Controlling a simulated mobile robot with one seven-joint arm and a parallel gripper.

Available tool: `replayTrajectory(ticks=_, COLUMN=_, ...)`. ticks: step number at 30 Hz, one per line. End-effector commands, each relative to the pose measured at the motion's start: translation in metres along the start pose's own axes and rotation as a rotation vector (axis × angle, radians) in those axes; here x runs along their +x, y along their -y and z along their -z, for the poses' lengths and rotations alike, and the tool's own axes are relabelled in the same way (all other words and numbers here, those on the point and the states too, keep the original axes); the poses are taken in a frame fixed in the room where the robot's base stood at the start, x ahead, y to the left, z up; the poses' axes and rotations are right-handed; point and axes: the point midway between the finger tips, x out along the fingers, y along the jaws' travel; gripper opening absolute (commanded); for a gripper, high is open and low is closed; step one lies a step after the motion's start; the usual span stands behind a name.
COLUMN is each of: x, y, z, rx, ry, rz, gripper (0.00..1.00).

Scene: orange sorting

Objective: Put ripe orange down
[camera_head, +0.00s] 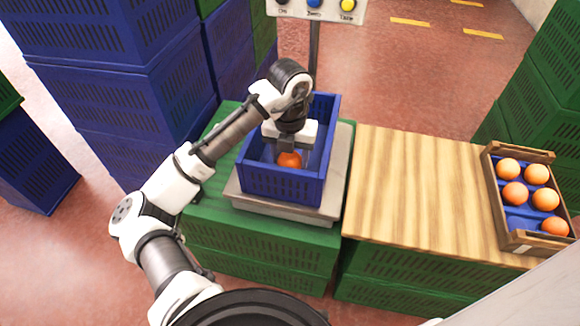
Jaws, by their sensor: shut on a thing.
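The ripe orange (289,160) shows as a deep orange ball inside the blue crate (281,188). My gripper (288,150) points down into this crate and is shut on the orange. The front wall of the crate hides the orange's underside, so I cannot tell whether it touches the crate floor. The crate stands on a grey scale (285,211), which rests on green crates (215,215).
A wooden tray (493,195) with several oranges (536,174) sits on the right end of the wooden board (400,190). The board's middle is clear. Tall blue crate stacks (120,75) stand at left. A button panel (316,8) on a post is behind.

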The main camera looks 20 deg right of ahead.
Motion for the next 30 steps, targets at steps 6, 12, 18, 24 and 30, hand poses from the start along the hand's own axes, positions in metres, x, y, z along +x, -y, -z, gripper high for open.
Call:
replayTrajectory(ticks=6, x=0.024, y=0.001, z=0.0, rx=0.0, ry=-0.002, rz=0.003, gripper=0.29)
replayTrajectory(ticks=12, x=0.039, y=0.0, z=0.0, rx=0.0, ry=0.001, rz=0.0, gripper=0.29)
replayTrajectory(ticks=18, x=0.04, y=0.0, z=0.0, rx=0.0, ry=0.0, rz=0.0, gripper=0.29)
replayTrajectory(ticks=24, x=0.043, y=0.0, z=0.0, rx=0.0, ry=0.0, rz=0.0, gripper=0.61)
replayTrajectory(ticks=30, x=0.043, y=0.0, z=0.0, rx=0.0, ry=0.0, rz=0.0, gripper=0.75)
